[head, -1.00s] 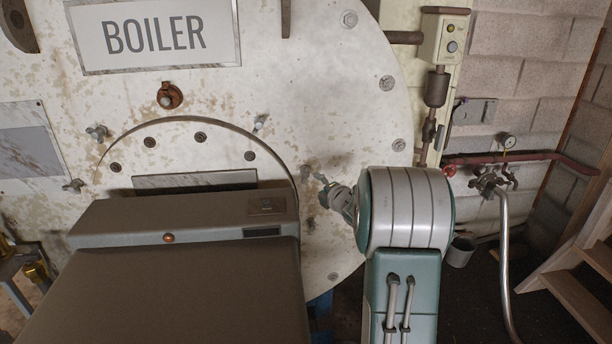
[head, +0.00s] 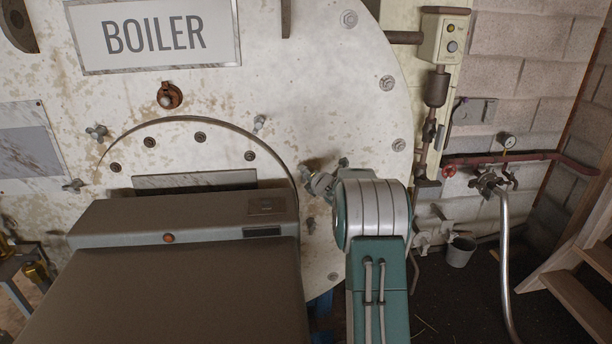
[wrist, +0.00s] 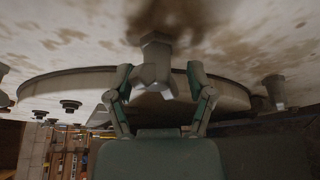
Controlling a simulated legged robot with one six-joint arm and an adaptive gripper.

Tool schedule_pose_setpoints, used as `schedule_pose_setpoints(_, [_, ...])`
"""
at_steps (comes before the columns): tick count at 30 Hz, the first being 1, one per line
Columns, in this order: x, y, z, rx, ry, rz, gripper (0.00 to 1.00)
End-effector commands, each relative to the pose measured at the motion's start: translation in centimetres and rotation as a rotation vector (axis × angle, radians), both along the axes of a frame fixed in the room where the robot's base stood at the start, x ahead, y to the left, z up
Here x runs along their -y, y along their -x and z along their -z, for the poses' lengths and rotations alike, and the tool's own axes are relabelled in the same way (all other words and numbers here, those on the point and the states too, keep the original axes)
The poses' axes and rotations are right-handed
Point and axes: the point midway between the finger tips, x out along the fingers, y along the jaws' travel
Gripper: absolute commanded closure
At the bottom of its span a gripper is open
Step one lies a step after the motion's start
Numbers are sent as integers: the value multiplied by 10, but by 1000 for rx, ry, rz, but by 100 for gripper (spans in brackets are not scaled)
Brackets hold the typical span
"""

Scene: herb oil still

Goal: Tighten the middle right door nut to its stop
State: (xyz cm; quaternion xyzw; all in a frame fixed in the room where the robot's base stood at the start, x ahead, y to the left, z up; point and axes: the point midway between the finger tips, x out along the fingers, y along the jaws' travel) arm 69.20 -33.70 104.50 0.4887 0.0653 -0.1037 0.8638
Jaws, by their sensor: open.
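The middle right door nut is a pale, worn wing-type nut on a stud; in the wrist view (wrist: 154,68) it fills the space between the fingers. In the head view my gripper (head: 318,182) is at the right edge of the round door and mostly hides this nut. In the wrist view my gripper (wrist: 160,78) is open, with one green-grey finger on each side of the nut. The left finger is close to a nut lobe, while a gap shows at the right finger. I cannot tell whether either touches. How far the nut is screwed in cannot be told.
Other door nuts sit at upper right (head: 259,122), upper left (head: 96,132) and left (head: 75,185). The boiler face (head: 330,90) is close in front. A control box (head: 444,38), red pipe (head: 550,156) and bucket (head: 460,251) are to the right.

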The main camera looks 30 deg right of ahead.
Motion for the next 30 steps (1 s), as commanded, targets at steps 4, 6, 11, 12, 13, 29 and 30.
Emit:
schedule_pose_setpoints(4, [1, -7, 2, 0, -1, 0, 31])
schedule_pose_setpoints(6, [1, -8, 2, 0, -1, 0, 31])
schedule_pose_setpoints(11, [1, -8, 2, 0, -1, 0, 31])
schedule_pose_setpoints(12, [1, -8, 2, 0, -1, 0, 40])
schedule_pose_setpoints(13, [1, -8, 2, 0, -1, 0, 54])
schedule_pose_setpoints(29, [1, -8, 5, 3, -16, 1, 100])
schedule_pose_setpoints(30, [1, -8, 5, 6, -24, 1, 100])
